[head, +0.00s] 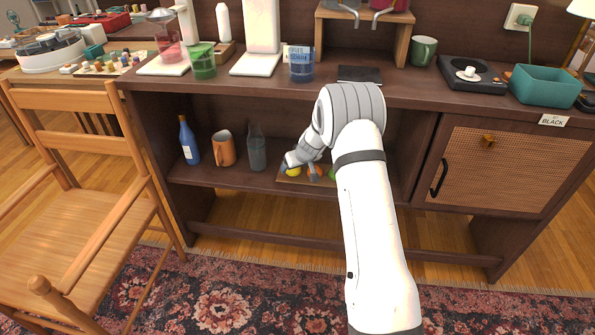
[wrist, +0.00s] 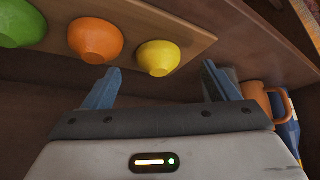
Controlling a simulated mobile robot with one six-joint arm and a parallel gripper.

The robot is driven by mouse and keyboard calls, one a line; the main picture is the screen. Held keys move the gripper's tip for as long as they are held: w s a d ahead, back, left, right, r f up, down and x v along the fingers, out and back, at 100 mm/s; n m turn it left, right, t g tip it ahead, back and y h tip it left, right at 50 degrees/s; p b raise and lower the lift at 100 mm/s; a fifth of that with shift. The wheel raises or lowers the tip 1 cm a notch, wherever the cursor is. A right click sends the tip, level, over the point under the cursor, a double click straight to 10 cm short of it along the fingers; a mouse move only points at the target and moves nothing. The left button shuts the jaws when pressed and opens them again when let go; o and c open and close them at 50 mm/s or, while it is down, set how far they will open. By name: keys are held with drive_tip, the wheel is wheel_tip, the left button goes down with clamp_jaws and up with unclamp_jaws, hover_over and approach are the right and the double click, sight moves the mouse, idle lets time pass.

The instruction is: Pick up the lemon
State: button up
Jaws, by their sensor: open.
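The lemon appears as a small yellow rounded thing (head: 293,172) on a board (head: 284,181) on the middle shelf of the dark cabinet. In the wrist view the yellow thing (wrist: 158,58) is at the end of a row, beside an orange one and a green one, on the board (wrist: 190,30). My gripper (head: 289,161) reaches into the shelf next to it and partly overlaps it in the head view. In the wrist view my gripper (wrist: 160,73) is open, its blue-grey fingers apart and empty, with the yellow thing ahead between the fingertips.
An orange thing (wrist: 95,40) and a green thing (wrist: 20,22) lie beside the yellow one. An orange mug (head: 223,148), a grey bottle (head: 257,150) and a blue bottle (head: 188,140) stand left on the shelf. The cabinet top (head: 225,87) is above my gripper.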

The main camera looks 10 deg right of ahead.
sight(295, 170)
drive_tip(key=x, duration=0.3)
drive_tip(key=shift+w+f, duration=0.25)
drive_tip(key=shift+c, duration=0.5)
drive_tip(key=c, duration=1)
drive_tip(key=shift+r, duration=0.15)
